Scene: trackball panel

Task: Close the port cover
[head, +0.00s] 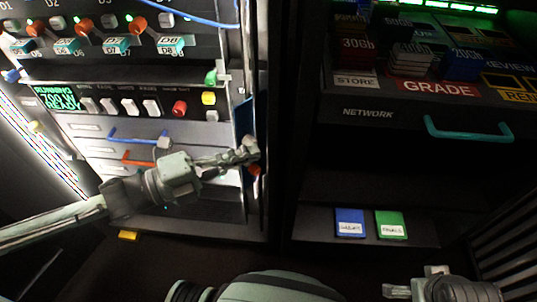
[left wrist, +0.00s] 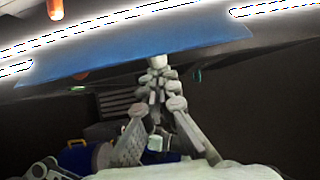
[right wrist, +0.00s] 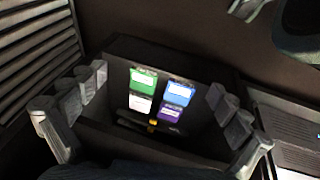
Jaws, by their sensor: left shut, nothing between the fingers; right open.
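An upright dark panel (head: 260,80) with a blue face (head: 243,118) stands at the right edge of the control rack, seen almost edge-on. It looks like the port cover, but I cannot be sure. In the left wrist view a wide blue surface (left wrist: 140,52) crosses the top. My left gripper (head: 247,152) is shut and empty, its tips at the panel's blue part; its fingertips (left wrist: 158,72) overlap the lower blue edge, and contact is unclear. My right gripper (head: 428,287) is open and empty at the bottom right; its spread fingers (right wrist: 158,88) show in the right wrist view.
The rack has blue (head: 140,137) and orange (head: 137,157) handles, buttons and a green display (head: 60,103). Right of it stands a dark cabinet with a teal handle (head: 468,131). Blue (head: 350,222) and green (head: 391,224) cards lie on its low shelf.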

